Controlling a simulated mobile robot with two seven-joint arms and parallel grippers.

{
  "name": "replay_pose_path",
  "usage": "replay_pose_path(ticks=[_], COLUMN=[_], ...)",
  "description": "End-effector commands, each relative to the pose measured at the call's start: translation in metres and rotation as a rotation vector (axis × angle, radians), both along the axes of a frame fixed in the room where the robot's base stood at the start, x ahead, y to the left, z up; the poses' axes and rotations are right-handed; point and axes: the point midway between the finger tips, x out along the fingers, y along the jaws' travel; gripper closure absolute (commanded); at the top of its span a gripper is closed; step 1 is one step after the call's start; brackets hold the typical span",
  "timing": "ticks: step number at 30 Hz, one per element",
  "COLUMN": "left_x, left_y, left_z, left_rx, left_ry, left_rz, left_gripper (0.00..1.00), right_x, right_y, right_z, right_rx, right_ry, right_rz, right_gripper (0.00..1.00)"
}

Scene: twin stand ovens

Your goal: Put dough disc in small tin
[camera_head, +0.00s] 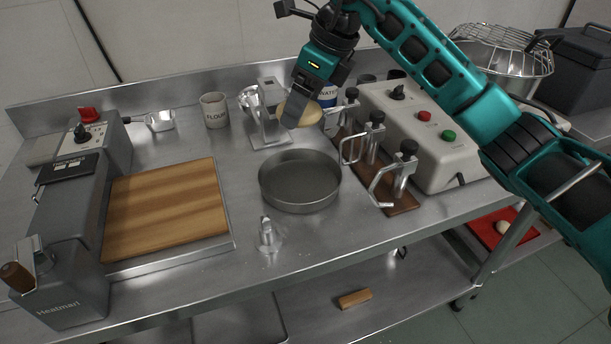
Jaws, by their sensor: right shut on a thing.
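My right gripper (299,105) reaches in from the upper right and is shut on the pale dough disc (306,114). The disc is held tilted, above and behind the round grey tin (300,186), apart from it. The tin stands on the steel table (225,280) near the middle, and the inside that shows looks empty. My left gripper is not in view.
Left of the tin is a machine with a wooden board (169,208). A small clear-grey object (267,234) stands in front of the tin. Dough hooks on a rack (391,206) and a control box (428,130) stand right. A flour cup (214,110) is behind.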

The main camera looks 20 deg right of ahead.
Motion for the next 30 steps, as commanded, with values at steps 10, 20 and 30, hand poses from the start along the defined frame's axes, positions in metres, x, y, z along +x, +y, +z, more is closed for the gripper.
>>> replay_pose_path(ticks=[10, 20, 30], left_x=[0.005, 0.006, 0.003], left_y=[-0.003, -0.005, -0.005], left_z=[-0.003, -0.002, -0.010], left_rx=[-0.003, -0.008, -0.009], left_ry=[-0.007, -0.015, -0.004], left_rz=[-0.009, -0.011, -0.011], left_gripper=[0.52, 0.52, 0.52], right_x=[-0.001, 0.000, 0.000], right_y=[0.000, 0.000, 0.000], right_z=[-0.093, -0.123, -0.157], right_rx=[0.001, 0.001, 0.000], right_ry=[0.001, -0.001, -0.003], right_rz=[0.001, 0.001, 0.002], right_gripper=[0.50, 0.50, 0.50])
